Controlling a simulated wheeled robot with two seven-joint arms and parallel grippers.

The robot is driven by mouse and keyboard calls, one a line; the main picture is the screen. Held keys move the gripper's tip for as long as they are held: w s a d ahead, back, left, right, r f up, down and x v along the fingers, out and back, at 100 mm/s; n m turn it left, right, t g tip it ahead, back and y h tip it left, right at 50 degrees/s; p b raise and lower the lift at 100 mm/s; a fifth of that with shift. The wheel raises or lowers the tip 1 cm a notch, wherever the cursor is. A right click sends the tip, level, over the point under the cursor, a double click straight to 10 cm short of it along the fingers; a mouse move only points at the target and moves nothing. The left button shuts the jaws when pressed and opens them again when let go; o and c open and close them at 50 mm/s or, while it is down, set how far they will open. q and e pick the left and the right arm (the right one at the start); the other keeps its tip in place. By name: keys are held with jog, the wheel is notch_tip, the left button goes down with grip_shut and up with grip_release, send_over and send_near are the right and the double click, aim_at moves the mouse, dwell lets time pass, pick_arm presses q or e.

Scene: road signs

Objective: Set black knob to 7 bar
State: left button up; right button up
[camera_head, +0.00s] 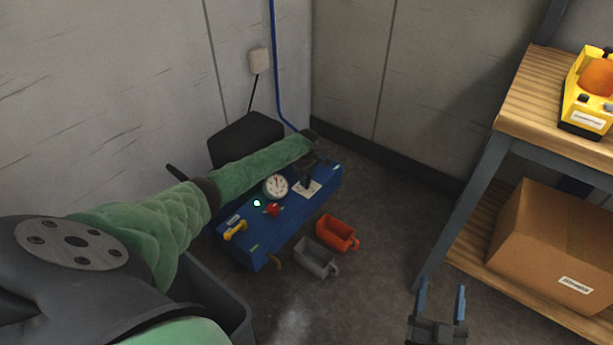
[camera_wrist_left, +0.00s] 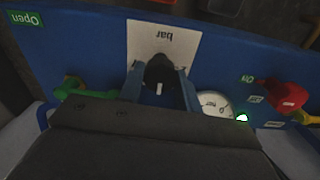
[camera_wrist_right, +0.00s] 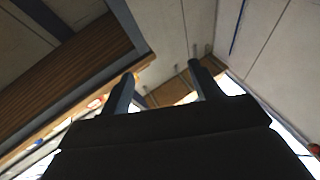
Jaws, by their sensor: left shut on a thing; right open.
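The black knob (camera_head: 308,182) stands on a white scale plate on the blue panel box (camera_head: 232,252). In the left wrist view the black knob (camera_wrist_left: 160,72) has a white mark, and the plate (camera_wrist_left: 163,38) reads "bar" upside down. My left gripper (camera_wrist_left: 160,84) is shut on the knob, one finger on each side. The scale numbers are too hidden or small to read. A round white gauge (camera_head: 276,187) sits beside the knob; its reading is not clear. My right gripper (camera_head: 441,292) is open and empty, away from the panel.
A red knob (camera_head: 272,209) and a yellow handle (camera_head: 235,231) are on the panel. A green handle (camera_wrist_left: 85,88) is near my left gripper. A wooden shelf (camera_head: 520,105) with a carton (camera_head: 550,240) is right.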

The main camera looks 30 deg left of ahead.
pick_arm(q)
jog(key=shift+r+p, duration=0.1)
jog(key=shift+p, duration=0.9)
pick_arm(e)
jog(key=s+f+g+h, duration=0.3)
jog(key=f+g, duration=0.5)
jog(key=f, duration=1.4)
pick_arm(q)
jog(key=shift+d+m+p, duration=0.1)
jog(key=shift+m+p, duration=0.2)
jog(key=shift+p, duration=0.5)
jog(key=shift+m+p, duration=0.3)
jog(key=shift+p, duration=0.35)
pick_arm(e)
jog(key=s+f+g, duration=0.6)
jog(key=s+f, duration=0.6)
jog(key=f, duration=0.2)
jog(key=shift+s+d+f, duration=0.2)
jog(key=shift+d, duration=0.25)
jog(key=shift+r, duration=0.2)
pick_arm(q)
jog(key=shift+p, duration=0.45)
pick_arm(e)
jog(key=shift+r, duration=0.35)
pick_arm(q)
jog(key=shift+m, duration=0.3)
pick_arm(e)
jog(key=shift+r, duration=0.2)
